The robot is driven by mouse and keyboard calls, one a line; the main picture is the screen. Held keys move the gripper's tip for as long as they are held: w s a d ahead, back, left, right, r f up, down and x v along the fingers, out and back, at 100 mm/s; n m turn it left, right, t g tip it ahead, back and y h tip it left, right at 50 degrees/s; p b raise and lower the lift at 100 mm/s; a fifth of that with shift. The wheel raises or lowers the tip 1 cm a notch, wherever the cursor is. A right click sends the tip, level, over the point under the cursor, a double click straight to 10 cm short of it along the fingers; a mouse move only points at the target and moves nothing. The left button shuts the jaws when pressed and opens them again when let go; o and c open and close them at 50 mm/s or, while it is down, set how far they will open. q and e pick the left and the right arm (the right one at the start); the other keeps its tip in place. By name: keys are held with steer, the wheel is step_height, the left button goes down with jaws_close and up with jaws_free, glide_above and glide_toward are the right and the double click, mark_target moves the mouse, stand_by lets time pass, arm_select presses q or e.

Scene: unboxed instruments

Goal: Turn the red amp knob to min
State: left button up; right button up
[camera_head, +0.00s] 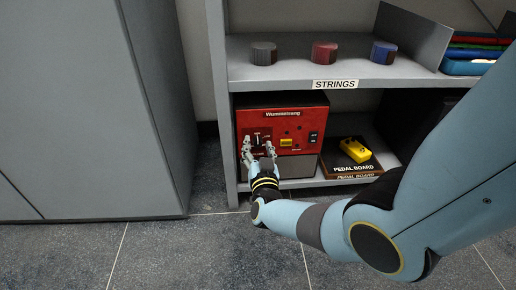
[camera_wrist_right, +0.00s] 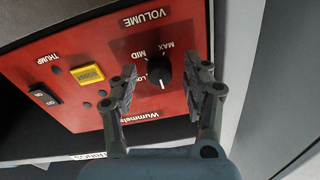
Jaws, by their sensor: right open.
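The red amp (camera_head: 297,125) stands on the lower shelf. Its red front panel (camera_wrist_right: 75,45) appears upside down in the wrist view. The black volume knob (camera_wrist_right: 158,71) has a white pointer mark at its lower edge in that view, with MAX and MID printed above it. My right gripper (camera_head: 258,146) is in front of the amp's left part. In the wrist view its open fingers (camera_wrist_right: 164,80) stand on both sides of the knob; whether they touch it cannot be told. My left gripper is not in view.
A yellow pedal (camera_head: 354,150) sits on the pedal board right of the amp. A grey cabinet (camera_head: 90,110) is at left; the floor between is clear.

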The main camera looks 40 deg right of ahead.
steer(key=v, duration=1.2)
